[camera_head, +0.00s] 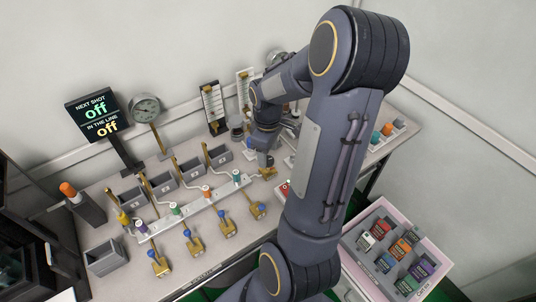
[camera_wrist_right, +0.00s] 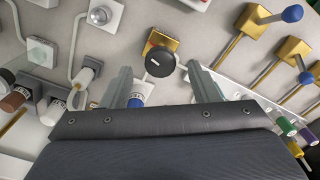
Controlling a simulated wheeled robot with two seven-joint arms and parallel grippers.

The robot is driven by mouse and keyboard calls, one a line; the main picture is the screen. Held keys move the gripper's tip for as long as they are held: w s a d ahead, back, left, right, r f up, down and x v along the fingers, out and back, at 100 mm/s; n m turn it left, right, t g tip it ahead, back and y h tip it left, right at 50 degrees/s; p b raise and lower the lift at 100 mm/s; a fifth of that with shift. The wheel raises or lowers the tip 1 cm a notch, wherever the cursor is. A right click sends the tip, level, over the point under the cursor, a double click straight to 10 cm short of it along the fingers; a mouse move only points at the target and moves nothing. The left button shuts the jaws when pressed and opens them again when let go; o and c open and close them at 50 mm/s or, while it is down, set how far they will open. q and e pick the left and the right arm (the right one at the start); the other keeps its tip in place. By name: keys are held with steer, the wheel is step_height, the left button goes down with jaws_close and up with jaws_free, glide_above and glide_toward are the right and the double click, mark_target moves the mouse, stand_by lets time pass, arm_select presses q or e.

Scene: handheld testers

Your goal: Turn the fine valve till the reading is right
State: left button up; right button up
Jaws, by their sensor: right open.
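A round black knob (camera_wrist_right: 160,61) with a white mark sits on a brass block, probably the fine valve; in the head view a brass piece (camera_head: 268,173) shows by my gripper. My right gripper (camera_wrist_right: 159,72) is open, its fingers on either side of the knob's near edge in the wrist view; contact cannot be told. In the head view my right gripper (camera_head: 262,158) is partly hidden by its own arm. A black display (camera_head: 98,115) reads "NEXT SHOT off" and "IN THE LINE off". A round dial gauge (camera_head: 145,108) stands beside it, its reading too small to tell. My left gripper is not in view.
Several brass valves with blue-tipped levers (camera_head: 192,243) stand along the bench front. A white manifold rail (camera_head: 190,208) with coloured caps runs behind them. Grey bins (camera_head: 190,176) stand at the back. A pink-rimmed tray (camera_head: 440,262) of coloured testers is at right.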

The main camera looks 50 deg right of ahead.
mark_target(268, 159)
steer(key=shift+r, duration=2.8)
steer(key=shift+a+r, duration=0.25)
steer(key=shift+a, duration=0.1)
steer(key=s+a+r+m+t+y, duration=0.2)
steer(key=s+a+r, duration=0.1)
steer(key=a, duration=0.8)
steer(key=s+a+r+m+t+y+p, duration=0.1)
steer(key=s+a+r+m+t, duration=0.1)
steer(key=a, duration=0.9)
steer(key=s+r+t, duration=0.1)
steer(key=s+r, duration=0.1)
steer(key=s, duration=0.1)
steer(key=shift+a+t+y, duration=0.3)
steer(key=shift+a+y, duration=0.05)
steer(key=shift+y, duration=0.05)
